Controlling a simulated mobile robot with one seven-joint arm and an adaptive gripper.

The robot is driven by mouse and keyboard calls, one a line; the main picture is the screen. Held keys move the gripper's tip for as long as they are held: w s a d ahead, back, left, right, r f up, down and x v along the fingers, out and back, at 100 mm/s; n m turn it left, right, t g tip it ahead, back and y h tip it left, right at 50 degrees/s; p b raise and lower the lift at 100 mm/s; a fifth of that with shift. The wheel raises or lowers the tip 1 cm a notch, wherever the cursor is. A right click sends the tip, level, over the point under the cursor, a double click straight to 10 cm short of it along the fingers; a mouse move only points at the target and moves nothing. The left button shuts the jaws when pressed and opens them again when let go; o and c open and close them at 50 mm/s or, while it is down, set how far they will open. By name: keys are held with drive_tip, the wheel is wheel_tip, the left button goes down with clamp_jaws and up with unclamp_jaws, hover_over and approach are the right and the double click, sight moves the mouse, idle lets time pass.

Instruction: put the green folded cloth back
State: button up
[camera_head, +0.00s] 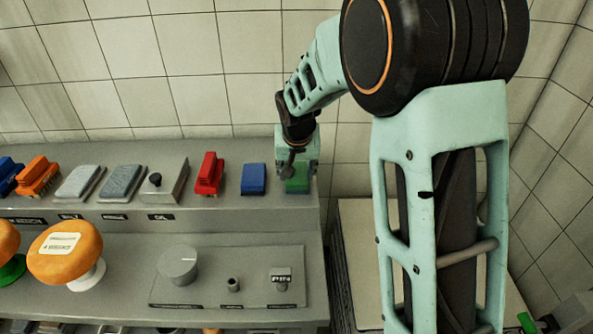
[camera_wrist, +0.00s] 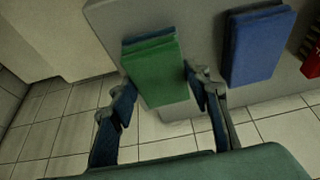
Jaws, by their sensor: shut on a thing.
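The green folded cloth (camera_head: 297,185) is at the right end of the upper grey shelf, to the right of the blue folded cloth (camera_head: 254,178). My gripper (camera_head: 296,173) is over it from above, shut on it. In the wrist view the green cloth (camera_wrist: 155,72) lies between my two fingers, one along each side. The blue cloth (camera_wrist: 256,48) is to its right there, with a gap. Whether the green cloth rests on the shelf or hangs just above it, I cannot tell.
A red brush (camera_head: 209,173), a grey block with a black knob (camera_head: 166,181), grey pads (camera_head: 122,183) and an orange brush (camera_head: 39,175) stand in a row along the upper shelf (camera_head: 228,211). Orange-topped wheels (camera_head: 66,252) stand lower left. A tiled wall is behind.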

drive_tip(key=shift+f, duration=0.1)
drive_tip(key=o, duration=1)
drive_tip(key=shift+o, duration=0.2)
drive_tip(key=shift+s+r, duration=0.1)
drive_tip(key=shift+r, duration=0.45)
drive_tip(key=v, duration=1.1)
drive_tip(key=shift+b, duration=0.35)
drive_tip(key=shift+s+r, duration=0.1)
